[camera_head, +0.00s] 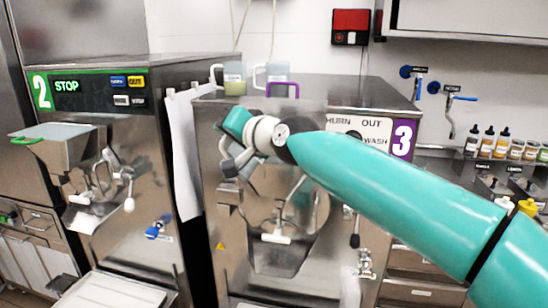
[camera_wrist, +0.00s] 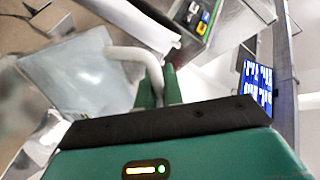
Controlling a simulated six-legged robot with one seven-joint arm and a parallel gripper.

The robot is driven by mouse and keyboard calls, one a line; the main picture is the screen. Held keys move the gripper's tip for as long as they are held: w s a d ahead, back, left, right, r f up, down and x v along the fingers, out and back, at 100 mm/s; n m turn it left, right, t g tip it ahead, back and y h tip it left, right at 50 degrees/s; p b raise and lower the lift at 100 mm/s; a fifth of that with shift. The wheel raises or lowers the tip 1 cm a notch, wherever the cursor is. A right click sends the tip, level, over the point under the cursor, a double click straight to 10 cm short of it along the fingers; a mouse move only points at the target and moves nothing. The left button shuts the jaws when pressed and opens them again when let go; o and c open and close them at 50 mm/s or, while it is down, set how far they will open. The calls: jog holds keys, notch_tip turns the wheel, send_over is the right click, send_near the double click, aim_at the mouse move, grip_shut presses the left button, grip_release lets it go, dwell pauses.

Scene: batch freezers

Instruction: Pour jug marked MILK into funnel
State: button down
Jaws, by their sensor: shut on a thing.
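My gripper (camera_wrist: 160,85) is shut on the pale handle (camera_wrist: 148,58) of a translucent whitish jug. The jug body (camera_wrist: 80,75) lies left of the fingers in the wrist view. No marking is readable on it, so I cannot tell whether it is the MILK jug. In the head view my gripper (camera_head: 236,125) is in front of machine 3, and the held jug cannot be made out there. A metal funnel (camera_head: 75,150) with a green handle sits on the front of machine 2. A purple handle (camera_head: 283,86) shows at machine 3; any funnel there is largely hidden by my arm.
Machine 2 (camera_head: 110,100) stands to the left. Wall taps (camera_head: 450,95) and several bottles (camera_head: 500,142) are at right. A pale tray (camera_head: 105,293) lies low at front.

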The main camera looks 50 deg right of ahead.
jog(key=shift+a+f+n, duration=0.3)
jog(key=shift+n, duration=0.3)
jog(key=a+f+n+t+h, duration=0.1)
jog(key=a+f+n, duration=0.6)
jog(key=f, duration=0.3)
jog(key=shift+w+a+f, duration=0.15)
jog(key=shift+w+f, duration=0.1)
jog(key=shift+f, duration=0.1)
